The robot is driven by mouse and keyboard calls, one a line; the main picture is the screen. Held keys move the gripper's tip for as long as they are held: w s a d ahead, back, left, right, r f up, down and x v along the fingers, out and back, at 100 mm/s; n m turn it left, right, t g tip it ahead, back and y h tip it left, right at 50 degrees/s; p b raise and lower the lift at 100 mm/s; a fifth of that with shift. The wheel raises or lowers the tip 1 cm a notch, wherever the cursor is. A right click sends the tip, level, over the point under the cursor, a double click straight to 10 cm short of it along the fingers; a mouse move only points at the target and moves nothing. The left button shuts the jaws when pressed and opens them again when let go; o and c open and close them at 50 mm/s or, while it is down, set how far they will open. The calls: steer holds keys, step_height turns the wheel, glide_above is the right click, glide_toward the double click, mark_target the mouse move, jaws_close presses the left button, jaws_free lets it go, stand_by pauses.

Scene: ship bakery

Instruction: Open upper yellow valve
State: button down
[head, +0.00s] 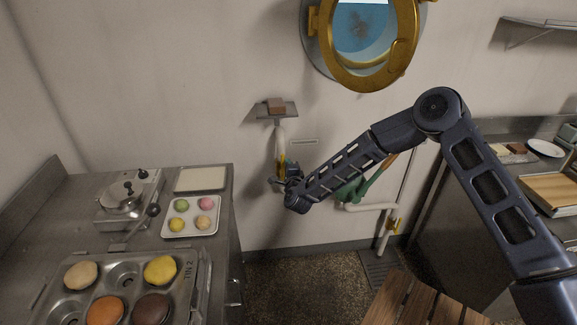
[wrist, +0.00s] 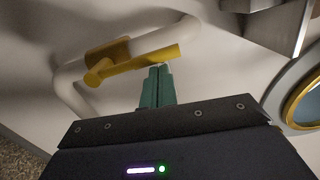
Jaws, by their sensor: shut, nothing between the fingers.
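The upper yellow valve (wrist: 108,60) sits on a white pipe (wrist: 70,90) that bends along the wall. Its yellow lever (wrist: 150,60) points up and to the right in the wrist view. In the head view a small part of the yellow valve (head: 282,160) shows at the white pipe below the small shelf, partly hidden by my arm's end. My gripper (wrist: 159,70) has its green fingers shut together and empty. The fingertips are right by the lever, near its free end; I cannot tell whether they touch it. In the head view my gripper (head: 276,183) is small and dark.
A brass porthole (head: 365,80) is on the wall. A steel counter (head: 80,215) with trays stands left, a wooden stool (head: 420,305) in front.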

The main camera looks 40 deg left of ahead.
steer(key=shift+d, duration=0.1)
steer(key=s+d, duration=0.4)
steer(key=d, duration=0.6)
steer(key=shift+s+d, duration=0.3)
steer(key=shift+w, duration=0.1)
